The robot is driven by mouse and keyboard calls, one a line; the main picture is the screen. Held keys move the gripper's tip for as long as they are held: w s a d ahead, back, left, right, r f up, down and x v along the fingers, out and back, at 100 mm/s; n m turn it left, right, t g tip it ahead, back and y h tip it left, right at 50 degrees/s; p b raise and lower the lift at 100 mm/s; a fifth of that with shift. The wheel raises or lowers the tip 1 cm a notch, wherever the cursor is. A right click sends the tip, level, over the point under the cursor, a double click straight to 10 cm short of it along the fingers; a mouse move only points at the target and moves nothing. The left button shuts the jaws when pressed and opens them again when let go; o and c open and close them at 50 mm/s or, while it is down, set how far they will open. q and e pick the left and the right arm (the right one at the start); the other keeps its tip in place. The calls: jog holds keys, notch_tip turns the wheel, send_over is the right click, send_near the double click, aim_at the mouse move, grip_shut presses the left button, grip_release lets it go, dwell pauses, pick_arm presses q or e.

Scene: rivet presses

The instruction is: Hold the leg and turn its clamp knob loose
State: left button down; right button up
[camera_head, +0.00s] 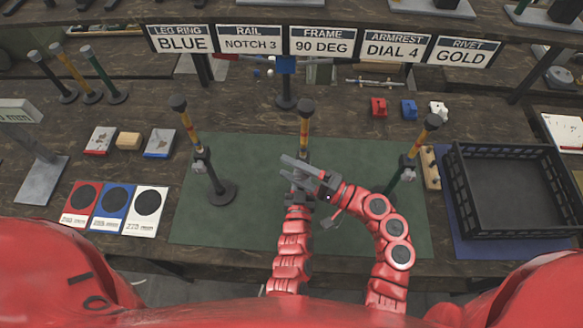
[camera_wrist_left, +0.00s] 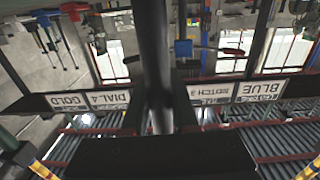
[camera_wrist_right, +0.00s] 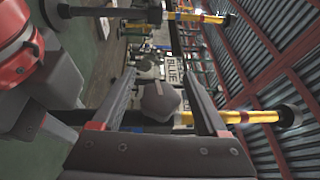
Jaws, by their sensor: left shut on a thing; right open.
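The middle leg (camera_head: 305,115), yellow with a dark cap, stands upright on the green mat. My left gripper (camera_head: 297,193) is shut on this leg's dark lower pole (camera_wrist_left: 152,50), which runs between its fingers in the left wrist view. My right gripper (camera_head: 300,168) reaches in from the right at the leg, just above the left one. In the right wrist view, its open fingers (camera_wrist_right: 163,100) stand on either side of the dark clamp knob (camera_wrist_right: 160,101). Whether they touch it is unclear. The yellow leg (camera_wrist_right: 258,117) lies sideways beyond. Both grippers hide the leg's lower part in the head view.
Similar legs stand left (camera_head: 194,135) and right (camera_head: 418,145) on the green mat (camera_head: 260,215). A black crate (camera_head: 510,225) is at the right. Colored cards (camera_head: 112,207) lie at the left. Signs (camera_head: 322,42) hang at the back. Mat space between left leg and grippers is clear.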

jog(key=shift+c, duration=0.2)
grip_shut()
dwell(0.3)
jog(key=shift+d+f+n+g+h, duration=0.1)
jog(key=shift+f+n+g+h, duration=0.2)
jog(key=shift+h, duration=0.65)
jog(key=shift+a+f+n+g+h, duration=0.15)
jog(key=shift+n+g+h, duration=0.25)
jog(key=shift+h, duration=0.5)
jog(key=shift+d+f+n+g+h, duration=0.15)
jog(key=shift+f+n+g+h, duration=0.2)
jog(key=shift+h, duration=0.6)
